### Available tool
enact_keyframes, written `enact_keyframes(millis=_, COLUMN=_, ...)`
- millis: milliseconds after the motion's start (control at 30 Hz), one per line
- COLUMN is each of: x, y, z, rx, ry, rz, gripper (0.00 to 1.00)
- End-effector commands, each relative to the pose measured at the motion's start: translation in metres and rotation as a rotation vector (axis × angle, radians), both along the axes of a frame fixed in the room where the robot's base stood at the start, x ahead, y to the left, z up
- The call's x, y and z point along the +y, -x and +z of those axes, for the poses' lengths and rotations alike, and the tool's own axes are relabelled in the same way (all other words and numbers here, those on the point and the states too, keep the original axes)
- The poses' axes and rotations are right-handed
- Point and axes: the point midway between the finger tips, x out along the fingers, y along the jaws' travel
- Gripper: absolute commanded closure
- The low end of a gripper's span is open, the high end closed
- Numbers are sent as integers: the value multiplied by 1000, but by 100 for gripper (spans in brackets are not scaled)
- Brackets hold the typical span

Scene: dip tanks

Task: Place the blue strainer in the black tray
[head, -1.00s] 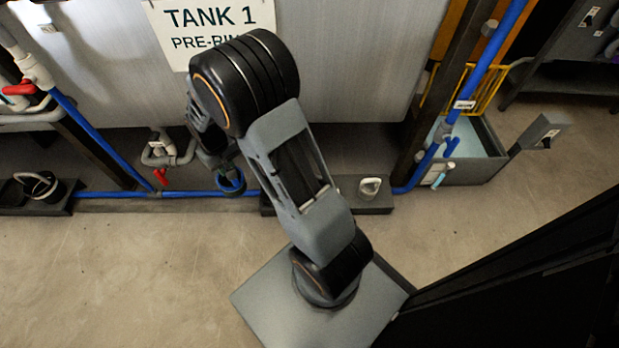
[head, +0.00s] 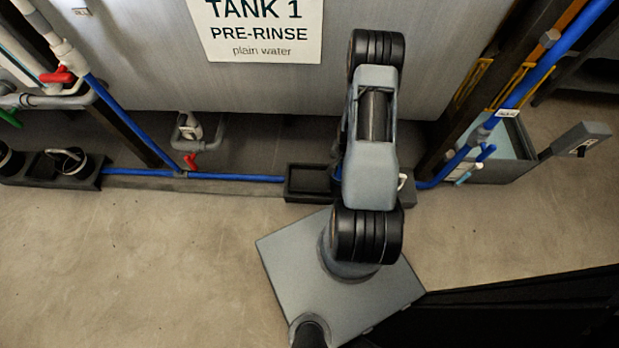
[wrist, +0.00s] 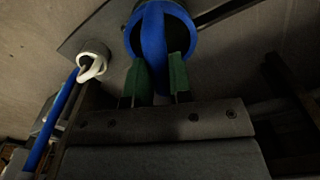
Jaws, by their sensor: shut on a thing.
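The blue strainer (wrist: 154,42), a round cup with a blue rim and blue handle, shows at the top of the wrist view. My gripper (wrist: 158,80) has its green fingers shut on the strainer's handle. In the head view my arm hides the gripper and nearly all of the strainer. A black tray (head: 307,196) lies on the floor below the tank, left of my arm. Its left compartment looks empty, and my arm covers much of its right part. I cannot tell whether the strainer is directly over the tray.
A white strainer (wrist: 94,58) stands beside the blue one in the wrist view. Another dark tray (head: 88,180) with strainers lies at the far left. A blue pipe (head: 235,178) with a red valve runs along the tank base. Open floor lies in front.

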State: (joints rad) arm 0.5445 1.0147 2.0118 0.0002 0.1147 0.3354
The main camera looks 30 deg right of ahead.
Motion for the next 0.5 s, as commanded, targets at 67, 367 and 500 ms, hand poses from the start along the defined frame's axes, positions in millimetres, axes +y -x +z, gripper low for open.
enact_keyframes(millis=67, x=3, y=-1, z=-10, rx=1, ry=-1, rz=-19, gripper=100)
enact_keyframes(millis=367, x=50, y=-53, z=-46, rx=-3, ry=2, rz=-21, gripper=100)
enact_keyframes(millis=500, x=67, y=-70, z=-69, rx=0, ry=0, rz=-25, gripper=100)
